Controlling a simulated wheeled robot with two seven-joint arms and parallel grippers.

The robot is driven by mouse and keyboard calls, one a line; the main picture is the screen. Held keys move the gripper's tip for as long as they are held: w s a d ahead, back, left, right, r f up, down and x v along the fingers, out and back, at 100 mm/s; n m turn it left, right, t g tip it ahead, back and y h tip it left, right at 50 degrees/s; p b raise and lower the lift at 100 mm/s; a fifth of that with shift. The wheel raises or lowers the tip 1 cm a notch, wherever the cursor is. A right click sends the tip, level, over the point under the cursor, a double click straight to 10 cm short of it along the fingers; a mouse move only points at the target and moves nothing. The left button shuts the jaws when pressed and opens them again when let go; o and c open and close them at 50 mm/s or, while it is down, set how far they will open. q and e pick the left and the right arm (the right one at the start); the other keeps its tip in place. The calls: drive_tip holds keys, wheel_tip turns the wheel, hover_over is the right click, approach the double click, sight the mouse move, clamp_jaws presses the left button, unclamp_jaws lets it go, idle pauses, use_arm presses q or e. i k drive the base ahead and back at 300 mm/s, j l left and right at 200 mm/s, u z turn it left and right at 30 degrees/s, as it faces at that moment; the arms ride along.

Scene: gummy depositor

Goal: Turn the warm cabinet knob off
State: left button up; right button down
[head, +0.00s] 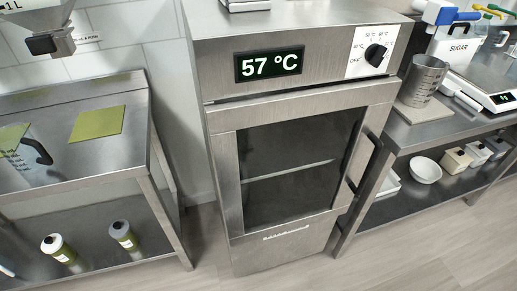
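The warm cabinet (222,160) is a tall steel unit with a glass door, standing in the middle of the head view. Its door looks shut. Its display (269,64) reads 57 °C. The black knob (375,54) sits on a white dial plate at the upper right of the front panel. The plate carries temperature marks around the knob and an OFF mark at its lower left. The knob's exact pointing direction is too small to tell for sure. Neither of my grippers is in view.
A steel table (105,156) stands left, with a jug (22,150) and a green mat (97,123) on top. A right-hand bench holds a steel beaker (423,80), a scale (490,95) and a sugar container (459,48). The door handle (366,160) sticks out at the cabinet's right.

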sight(375, 54)
drive_tip(key=u, duration=0.35)
drive_tip(key=i+l+u, duration=0.1)
drive_tip(key=l+u, duration=0.3)
drive_tip(key=l, duration=0.25)
drive_tip(key=l+u, duration=0.35)
drive_tip(key=l, duration=0.3)
